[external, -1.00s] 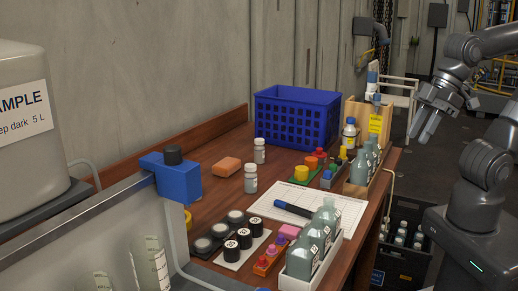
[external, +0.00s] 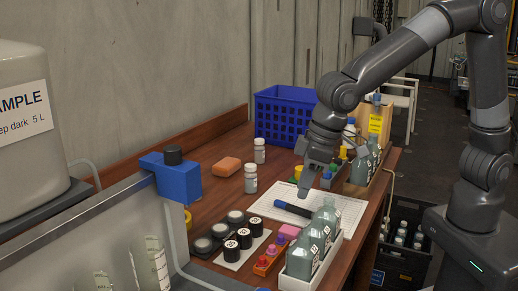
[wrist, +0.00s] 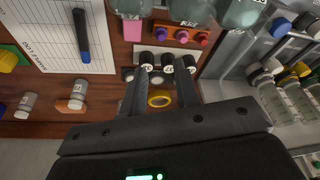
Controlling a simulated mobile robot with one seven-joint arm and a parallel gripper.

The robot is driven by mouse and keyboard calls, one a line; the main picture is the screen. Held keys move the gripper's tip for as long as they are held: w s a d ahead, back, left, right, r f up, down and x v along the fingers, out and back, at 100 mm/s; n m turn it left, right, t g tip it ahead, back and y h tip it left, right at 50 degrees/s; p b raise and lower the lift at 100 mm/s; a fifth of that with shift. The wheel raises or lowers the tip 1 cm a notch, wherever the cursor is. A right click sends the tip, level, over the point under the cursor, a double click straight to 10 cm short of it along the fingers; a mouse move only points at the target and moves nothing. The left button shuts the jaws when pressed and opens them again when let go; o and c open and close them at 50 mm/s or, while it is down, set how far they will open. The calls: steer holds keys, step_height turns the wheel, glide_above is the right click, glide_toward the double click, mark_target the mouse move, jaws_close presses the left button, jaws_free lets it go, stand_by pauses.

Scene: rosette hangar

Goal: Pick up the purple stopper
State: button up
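A small orange rack (external: 266,264) holds several coloured stoppers at the front of the table, beside a pink block (external: 289,232). The purple stopper (external: 279,239) appears to be the one at the rack's end nearest the pink block. My gripper (external: 308,190) hangs above the paper sheet, behind and right of the rack. Its two fingers (wrist: 163,72) are apart with nothing held between them.
Grey-green bottles in a white tray (external: 297,270) stand right of the rack. Black-capped vials (external: 245,238) stand to its left. A dark blue marker (external: 293,209) lies on the paper sheet (external: 347,215). A blue basket (external: 283,112) stands at the back.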

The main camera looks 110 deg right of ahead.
step_height(320, 180, down, 3)
steer(key=w, duration=0.2)
glide_above(280, 231)
steer(key=s, duration=0.1)
steer(key=f, duration=0.4)
steer(key=shift+a+f, duration=0.25)
steer(key=shift+f, duration=0.15)
steer(key=shift+s+x, duration=0.15)
steer(key=shift+x, duration=1.15)
steer(key=shift+s+x, duration=0.15)
steer(key=shift+x, duration=1.15)
steer(key=shift+f, duration=0.1)
steer(key=shift+c, duration=0.6)
jaws_close()
